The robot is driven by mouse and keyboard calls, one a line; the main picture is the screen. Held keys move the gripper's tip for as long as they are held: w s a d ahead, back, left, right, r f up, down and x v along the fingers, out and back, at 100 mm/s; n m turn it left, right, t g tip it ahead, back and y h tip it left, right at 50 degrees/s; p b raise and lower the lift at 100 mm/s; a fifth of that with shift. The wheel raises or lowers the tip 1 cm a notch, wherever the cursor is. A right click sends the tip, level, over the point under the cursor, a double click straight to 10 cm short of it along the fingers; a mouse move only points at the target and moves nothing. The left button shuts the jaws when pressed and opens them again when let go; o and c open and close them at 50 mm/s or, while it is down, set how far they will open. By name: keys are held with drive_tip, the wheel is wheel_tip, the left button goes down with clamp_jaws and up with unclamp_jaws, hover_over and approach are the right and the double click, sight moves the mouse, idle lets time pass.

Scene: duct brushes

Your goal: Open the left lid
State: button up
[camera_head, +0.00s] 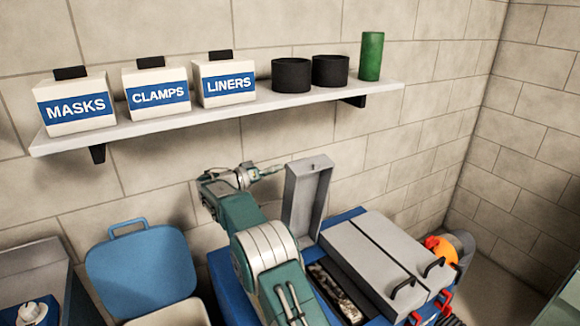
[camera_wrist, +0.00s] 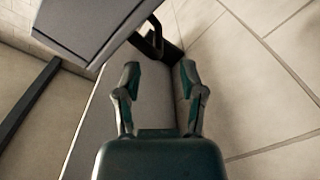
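The left lid (camera_head: 307,195) is a long grey panel standing raised, nearly upright, on a blue box (camera_head: 225,275). Below it, the left compartment (camera_head: 338,290) is uncovered and shows dark, dirty contents. Two grey lids (camera_head: 365,255) to its right lie shut, with black handles (camera_head: 403,287). My gripper (camera_head: 279,168) is left of the raised lid's upper end, close to it. In the wrist view, my gripper (camera_wrist: 158,72) has its fingers apart with nothing between them. A dark panel (camera_wrist: 90,25), seemingly the raised lid, and its black handle (camera_wrist: 153,40) are just beyond the fingertips.
A wall shelf (camera_head: 220,112) above holds white labelled boxes (camera_head: 157,90), two black cylinders (camera_head: 291,75) and a green cylinder (camera_head: 371,57). A blue bin lid (camera_head: 140,270) stands at the lower left. An orange round thing (camera_head: 441,250) is beside the box at right.

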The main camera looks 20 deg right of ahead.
drive_tip(key=v, duration=0.4)
drive_tip(key=shift+a, duration=0.3)
drive_tip(key=s+d+r+n+y, duration=0.2)
drive_tip(key=s+r+y, duration=0.1)
drive_tip(key=s, duration=0.4)
drive_tip(key=s+d+r+n+g+y, duration=0.1)
drive_tip(key=s+r+y, duration=0.2)
drive_tip(key=s, duration=0.3)
drive_tip(key=s+d+r+n+y, duration=0.2)
drive_tip(key=s+r+y, duration=0.1)
drive_tip(key=s, duration=0.4)
drive_tip(key=s+a+f+n+t+y, duration=0.1)
drive_tip(key=s+a+f+y, duration=0.1)
drive_tip(key=s, duration=0.7)
drive_tip(key=s+a+f+n+t+y, duration=0.1)
drive_tip(key=s+a+f+y, duration=0.1)
drive_tip(key=s, duration=0.7)
drive_tip(key=s+a+f+y, duration=0.2)
drive_tip(key=s+f+y, duration=0.1)
drive_tip(key=s, duration=0.6)
drive_tip(key=shift+s+a+n+t+y, duration=0.2)
drive_tip(key=shift+a+n+t+y, duration=0.2)
drive_tip(key=shift+y, duration=0.4)
